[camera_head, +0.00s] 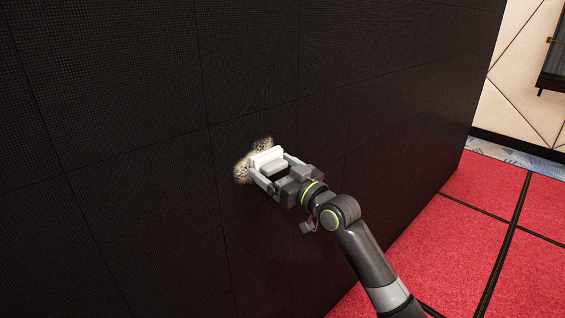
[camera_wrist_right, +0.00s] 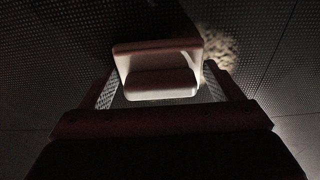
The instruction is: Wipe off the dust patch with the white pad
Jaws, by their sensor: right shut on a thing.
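The dust patch (camera_head: 242,168) is a tan, speckled smear on the black video wall. The white pad (camera_head: 266,156) is in front of it and hides much of its middle; dust shows above and to the left of the pad. My right gripper (camera_head: 272,172) is shut on the white pad by its grip block. In the right wrist view the pad (camera_wrist_right: 158,50) sits between the fingers, with part of the dust patch (camera_wrist_right: 222,48) to its right. The pad is at the wall or very close; I cannot tell if it touches. My left gripper is not in view.
The black panelled video wall (camera_head: 120,90) fills the left and middle of the head view. Red carpet tiles (camera_head: 490,230) with dark seams lie at the right. A cream wall (camera_head: 515,95) with a dark fixture stands at the far right.

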